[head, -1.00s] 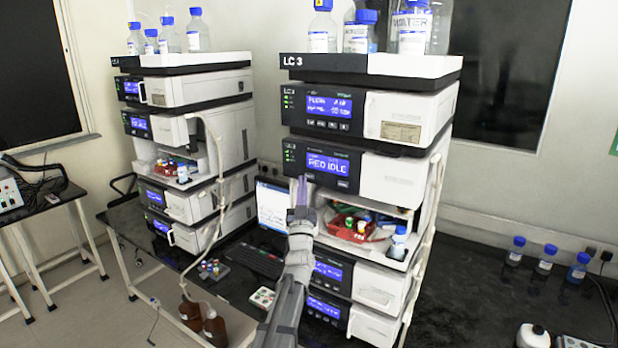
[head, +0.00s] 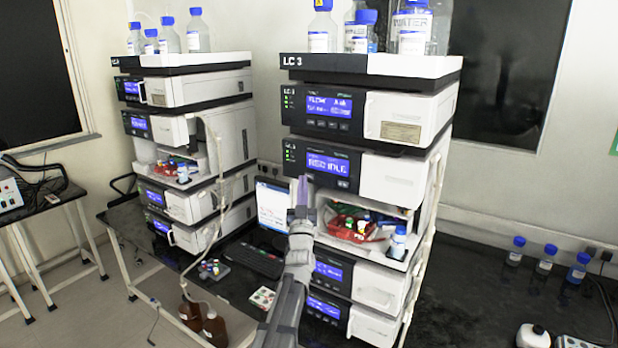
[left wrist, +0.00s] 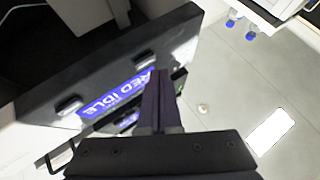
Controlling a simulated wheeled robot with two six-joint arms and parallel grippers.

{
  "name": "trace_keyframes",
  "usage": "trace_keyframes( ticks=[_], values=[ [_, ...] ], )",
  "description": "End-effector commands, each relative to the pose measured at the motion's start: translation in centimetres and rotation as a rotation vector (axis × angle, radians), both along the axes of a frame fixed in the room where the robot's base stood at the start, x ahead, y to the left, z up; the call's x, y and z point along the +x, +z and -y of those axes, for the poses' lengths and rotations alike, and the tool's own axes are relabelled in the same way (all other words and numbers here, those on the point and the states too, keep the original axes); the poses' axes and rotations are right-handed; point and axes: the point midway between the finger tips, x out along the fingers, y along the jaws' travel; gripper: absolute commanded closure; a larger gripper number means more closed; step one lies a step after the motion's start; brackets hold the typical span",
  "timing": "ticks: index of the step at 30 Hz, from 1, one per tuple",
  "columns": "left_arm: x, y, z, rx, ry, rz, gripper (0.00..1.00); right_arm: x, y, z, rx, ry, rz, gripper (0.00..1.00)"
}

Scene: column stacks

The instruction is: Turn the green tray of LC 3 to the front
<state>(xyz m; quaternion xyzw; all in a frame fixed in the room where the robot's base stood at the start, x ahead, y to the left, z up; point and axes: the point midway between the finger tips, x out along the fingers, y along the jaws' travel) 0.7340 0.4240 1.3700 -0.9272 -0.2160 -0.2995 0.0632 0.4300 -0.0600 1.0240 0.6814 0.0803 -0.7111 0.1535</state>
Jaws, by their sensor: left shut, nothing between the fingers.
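The LC 3 stack (head: 372,63) stands at centre right in the head view. Its open bay, below the lit display module, holds a red tray (head: 345,231) with several vials, at the front left of the bay. More red shows behind it, and small green items are among the vials. I cannot make out a green tray clearly; the back of the bay is hidden. My left gripper (head: 302,191) is shut and empty, pointing up, just left of and in front of the bay. Its closed fingers (left wrist: 158,105) show in the left wrist view, near a lit display (left wrist: 118,93). My right gripper is not in view.
A bottle with a blue cap (head: 397,243) stands at the bay's right edge. Another instrument stack (head: 190,90) stands to the left. Several blue-capped bottles (head: 545,259) are on the black bench at right.

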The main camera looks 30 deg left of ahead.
Motion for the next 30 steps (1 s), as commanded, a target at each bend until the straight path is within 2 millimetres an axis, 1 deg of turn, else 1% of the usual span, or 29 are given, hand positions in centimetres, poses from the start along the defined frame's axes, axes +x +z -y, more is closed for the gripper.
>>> trace_keyframes(
  ticks=[6,17,30],
  values=[
    [0.73,0.03,0.05,-0.001,-0.001,0.000,1.00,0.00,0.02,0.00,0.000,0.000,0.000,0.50],
    [0.71,0.03,0.06,0.000,0.000,0.000,1.00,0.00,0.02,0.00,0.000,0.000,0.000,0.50],
    [1.18,0.02,0.10,-0.001,-0.001,0.000,1.00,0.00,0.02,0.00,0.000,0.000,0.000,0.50]
  ],
)
